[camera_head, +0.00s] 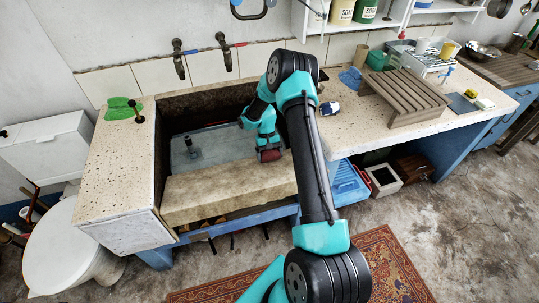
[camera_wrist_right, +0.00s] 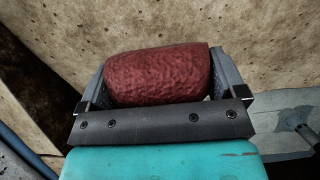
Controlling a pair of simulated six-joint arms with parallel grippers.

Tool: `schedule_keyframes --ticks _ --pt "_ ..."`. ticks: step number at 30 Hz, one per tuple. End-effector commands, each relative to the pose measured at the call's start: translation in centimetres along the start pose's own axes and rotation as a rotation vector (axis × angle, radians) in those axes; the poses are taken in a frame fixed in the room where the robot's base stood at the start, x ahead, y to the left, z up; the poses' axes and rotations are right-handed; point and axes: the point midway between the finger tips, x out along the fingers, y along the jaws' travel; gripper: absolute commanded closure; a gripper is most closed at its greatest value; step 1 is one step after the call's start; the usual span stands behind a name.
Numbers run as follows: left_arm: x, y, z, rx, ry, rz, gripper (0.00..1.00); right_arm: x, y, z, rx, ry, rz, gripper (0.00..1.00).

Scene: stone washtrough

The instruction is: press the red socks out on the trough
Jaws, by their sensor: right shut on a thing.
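The red socks (camera_wrist_right: 158,75) are a rolled, textured dark red bundle between the two fingers of my right gripper (camera_wrist_right: 160,84). My right gripper is shut on them. In the head view the right gripper (camera_head: 268,153) is low at the right part of the trough, close to its front wall, with a bit of red showing at its tip. The stone trough (camera_head: 225,190) has a pale speckled front wall and a grey-blue floor with an upright drain plug. Whether the socks touch the stone cannot be told. My left gripper is not in view.
Two taps (camera_head: 224,52) hang over the trough's back. A green cloth (camera_head: 124,108) lies on the left ledge. On the right counter are a slatted wooden rack (camera_head: 405,95), a blue-and-white item (camera_head: 329,108) and a blue cloth (camera_head: 351,78).

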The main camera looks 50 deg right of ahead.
Motion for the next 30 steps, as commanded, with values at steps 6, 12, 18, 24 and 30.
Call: schedule_keyframes --ticks 6,12,18,24,30 --pt "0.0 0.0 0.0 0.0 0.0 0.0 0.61 0.4 0.0 0.0 0.0 0.0 0.0 0.38" --pt "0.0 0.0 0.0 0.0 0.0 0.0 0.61 0.7 0.0 0.0 0.0 -0.001 0.0 0.38" --pt "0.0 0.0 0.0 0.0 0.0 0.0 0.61 1.0 0.0 0.0 0.0 -0.001 0.0 0.38" --pt "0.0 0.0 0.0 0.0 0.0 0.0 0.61 1.3 0.0 0.0 0.001 -0.001 0.0 0.38" --pt "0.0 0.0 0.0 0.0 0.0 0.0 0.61 1.4 0.0 0.0 0.0 -0.001 0.0 0.38"
